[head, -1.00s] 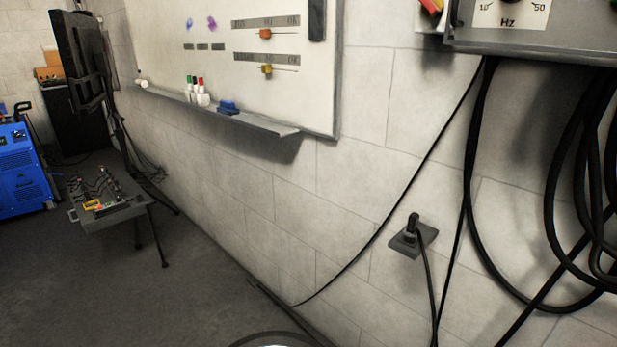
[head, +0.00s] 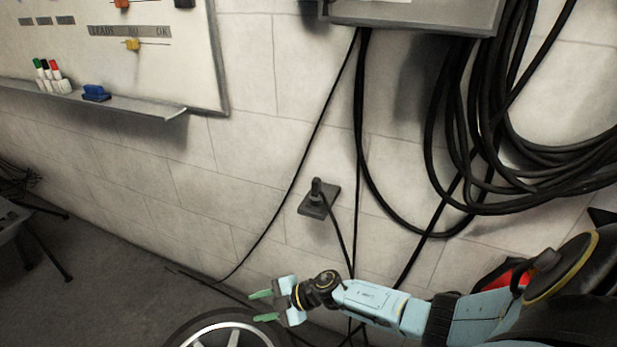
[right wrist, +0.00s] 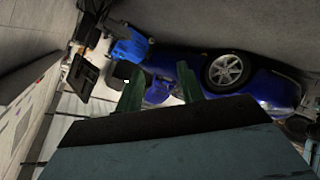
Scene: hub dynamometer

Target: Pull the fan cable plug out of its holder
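The fan cable plug (head: 316,188) is a small black upright plug. It sits in its holder (head: 309,207), a dark grey plate on the white block wall, right of the whiteboard. A black cable hangs from it down the wall. My right gripper (head: 262,306) is in the lower middle of the head view, below and left of the holder and apart from it. Its two green fingers are spread with nothing between them. The fingers also show apart in the right wrist view (right wrist: 160,95). My left gripper is not in view.
Thick black cables (head: 470,150) hang in coils on the wall at right, under a grey box (head: 420,14). A whiteboard tray (head: 130,108) sticks out at upper left. A wheel (head: 228,335) stands below my right gripper. The right wrist view shows a blue car (right wrist: 265,88).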

